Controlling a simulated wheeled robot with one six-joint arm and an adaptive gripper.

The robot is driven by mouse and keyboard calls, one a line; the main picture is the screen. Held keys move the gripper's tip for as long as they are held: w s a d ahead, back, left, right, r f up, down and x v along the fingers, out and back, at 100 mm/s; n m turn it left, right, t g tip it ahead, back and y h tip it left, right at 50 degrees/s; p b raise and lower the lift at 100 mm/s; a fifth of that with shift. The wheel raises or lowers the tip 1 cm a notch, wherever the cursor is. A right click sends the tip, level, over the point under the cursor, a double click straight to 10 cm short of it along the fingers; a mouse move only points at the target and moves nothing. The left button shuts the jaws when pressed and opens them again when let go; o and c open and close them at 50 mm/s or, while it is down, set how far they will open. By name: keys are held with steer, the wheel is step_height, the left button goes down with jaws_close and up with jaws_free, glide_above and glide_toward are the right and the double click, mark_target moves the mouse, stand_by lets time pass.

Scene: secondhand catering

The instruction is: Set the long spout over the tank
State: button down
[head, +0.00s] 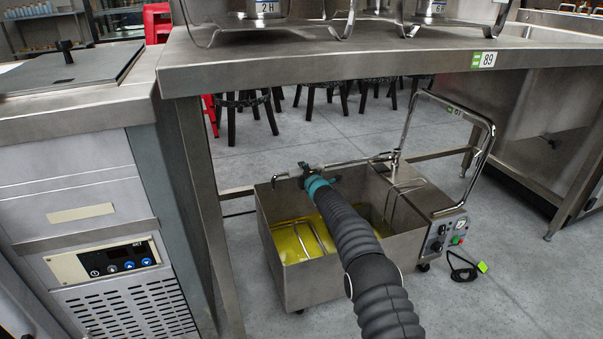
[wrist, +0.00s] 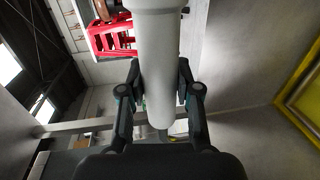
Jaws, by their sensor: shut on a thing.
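The tank (head: 318,282) is an open steel box with yellow liquid, standing on the floor below the steel table. The long spout (head: 350,163) is a thin chrome pipe running left from an upright post at the tank's back right. Its bent free end (head: 275,179) shows close to the tank's back left corner; its height above the rim is hard to judge. My gripper (head: 312,172) is shut on the spout left of its middle, above the tank's back part. In the wrist view the spout is a pale pipe (wrist: 158,60) between the dark fingers (wrist: 158,95).
The steel table's front edge (head: 350,75) passes above my arm, with pots on top. A steel cabinet (head: 100,230) stands at left. A chrome handle (head: 488,150) and control box (head: 446,238) are at the tank's right. A black cable (head: 462,272) lies on the floor. Stools stand behind.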

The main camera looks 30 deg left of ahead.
steer(key=shift+w+d, duration=0.1)
steer(key=c, duration=1.2)
jaws_free()
steer(key=shift+c, duration=0.2)
steer(key=o, duration=0.5)
steer(key=shift+w+d, duration=0.15)
steer(key=shift+c, duration=0.2)
steer(key=shift+a, duration=0.2)
steer(key=shift+s, duration=0.2)
steer(key=shift+s, duration=0.15)
steer(key=shift+s+d, duration=0.1)
steer(key=shift+d, duration=0.1)
steer(key=v, duration=1.1)
steer(key=shift+d, duration=0.2)
